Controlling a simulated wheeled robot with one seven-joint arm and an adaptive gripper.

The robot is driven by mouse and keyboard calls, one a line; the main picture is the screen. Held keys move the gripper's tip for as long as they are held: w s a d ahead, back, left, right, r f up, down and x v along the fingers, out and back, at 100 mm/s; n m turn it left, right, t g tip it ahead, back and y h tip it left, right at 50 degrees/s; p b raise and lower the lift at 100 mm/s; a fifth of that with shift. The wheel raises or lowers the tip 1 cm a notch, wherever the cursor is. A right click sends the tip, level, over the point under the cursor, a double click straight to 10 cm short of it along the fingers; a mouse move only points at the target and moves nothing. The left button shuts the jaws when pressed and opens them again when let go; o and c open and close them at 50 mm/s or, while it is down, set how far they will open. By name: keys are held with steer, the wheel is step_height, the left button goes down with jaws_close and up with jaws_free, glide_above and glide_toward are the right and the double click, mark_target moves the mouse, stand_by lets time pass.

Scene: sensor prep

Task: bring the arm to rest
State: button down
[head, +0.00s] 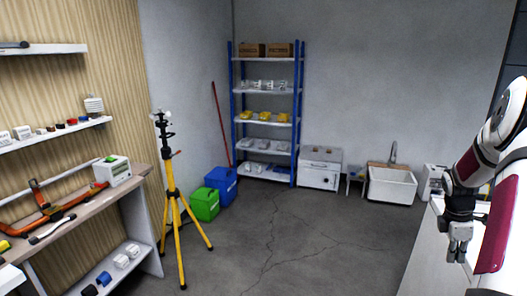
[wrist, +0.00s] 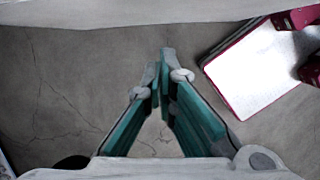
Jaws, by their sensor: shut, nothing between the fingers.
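My gripper (head: 457,252) hangs at the right side of the head view, pointing down beside the white counter on the right. In the wrist view my gripper (wrist: 165,65) shows its two teal-lined fingers meeting at the tips. It is shut and nothing is between the fingers. Below the fingers is the cracked grey floor. My own white and dark red body parts show at the right of both views.
A white counter (head: 416,272) stands at the right, close to my arm. A yellow tripod (head: 171,190), green bin (head: 205,204) and blue bin (head: 221,183) stand at the left. A workbench (head: 97,205) lines the left wall. The middle floor is clear.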

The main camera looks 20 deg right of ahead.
steer(key=w+a+r+m+t, duration=0.2)
steer(key=w+a+r, duration=0.2)
steer(key=a+r, duration=0.75)
steer(key=w+a+r+m+t, duration=0.15)
steer(key=w+a+r, duration=0.25)
steer(key=a+r, duration=0.8)
steer(key=s+a+m+t+y, duration=0.1)
steer(key=s+a+m, duration=0.1)
steer(key=s+a, duration=0.3)
steer(key=s+a+r+m+t, duration=0.1)
steer(key=s+a, duration=0.4)
steer(key=a, duration=0.8)
steer(key=s+a+r+m+t+y, duration=0.1)
steer(key=s+a+m, duration=0.2)
steer(key=a, duration=0.6)
steer(key=shift+s+a+y, duration=0.3)
steer(key=shift+s, duration=0.6)
steer(key=shift+s+t, duration=0.1)
steer(key=shift+t, duration=0.15)
